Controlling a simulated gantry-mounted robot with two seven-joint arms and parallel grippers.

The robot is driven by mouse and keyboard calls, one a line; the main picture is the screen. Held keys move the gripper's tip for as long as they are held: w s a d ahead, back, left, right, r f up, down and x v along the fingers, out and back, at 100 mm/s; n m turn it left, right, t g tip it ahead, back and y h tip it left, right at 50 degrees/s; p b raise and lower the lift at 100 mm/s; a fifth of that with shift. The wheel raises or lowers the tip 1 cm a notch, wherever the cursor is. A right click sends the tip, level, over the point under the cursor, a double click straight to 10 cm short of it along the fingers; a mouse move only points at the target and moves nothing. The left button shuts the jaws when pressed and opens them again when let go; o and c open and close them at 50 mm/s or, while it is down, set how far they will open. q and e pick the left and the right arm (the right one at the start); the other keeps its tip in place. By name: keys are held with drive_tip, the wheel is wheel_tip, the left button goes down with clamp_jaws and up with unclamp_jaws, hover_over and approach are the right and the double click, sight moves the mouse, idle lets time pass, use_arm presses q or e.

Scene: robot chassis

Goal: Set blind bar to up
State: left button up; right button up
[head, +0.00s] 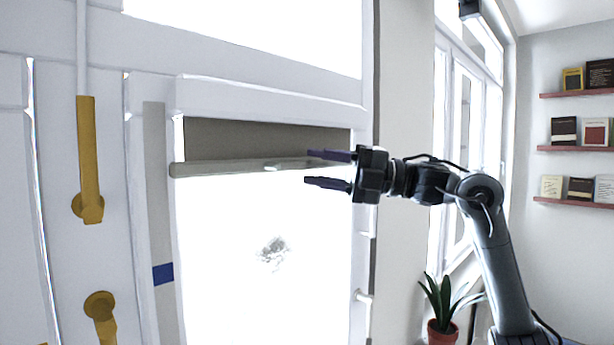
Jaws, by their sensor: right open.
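The blind bar (225,167) is a pale horizontal rod across the upper part of the window opening. A short strip of grey-brown blind (255,139) shows above it, under the white top frame. My right gripper (325,169) comes in from the right and is open, with dark purple fingers pointing left. Its upper finger overlaps the bar's right part in the picture and its lower finger is below the bar. I cannot tell whether they touch the bar. My left gripper is not in view.
A grey vertical strip with a blue mark (163,273) runs left of the window. Brass handles (88,170) (100,310) are further left. A potted plant (441,310) stands low at the right, and shelves with books (577,148) hang on the far right wall.

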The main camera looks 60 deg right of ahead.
drive_tip(key=b+v, duration=0.3)
drive_tip(key=v, duration=0.4)
drive_tip(key=shift+s+d, duration=0.2)
drive_tip(key=shift+s, duration=0.1)
